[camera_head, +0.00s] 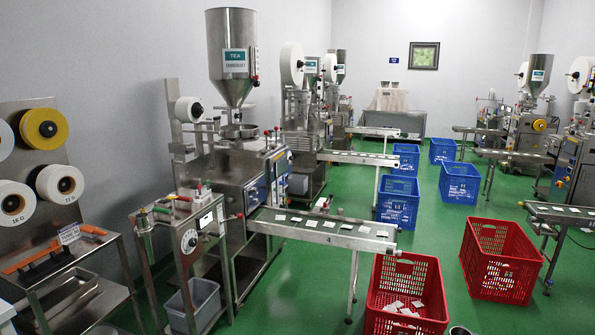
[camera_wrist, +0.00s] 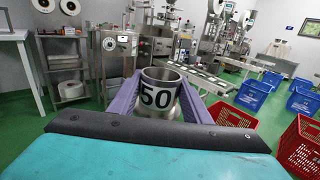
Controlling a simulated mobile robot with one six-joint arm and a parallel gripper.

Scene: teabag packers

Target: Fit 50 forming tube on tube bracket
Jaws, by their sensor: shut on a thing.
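My gripper (camera_wrist: 159,88) shows in the wrist view, with its two purple-grey fingers on either side of the 50 forming tube (camera_wrist: 160,100). I cannot surely pick out the tube bracket.
A steel cabinet (camera_head: 190,250) with a dial stands before the tea machine (camera_head: 230,160). A conveyor (camera_head: 320,230) extends right from it. Red crates (camera_head: 408,300) and blue crates (camera_head: 398,198) stand on the green floor. A roll rack (camera_head: 60,150) is at left. Floor between the crates is free.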

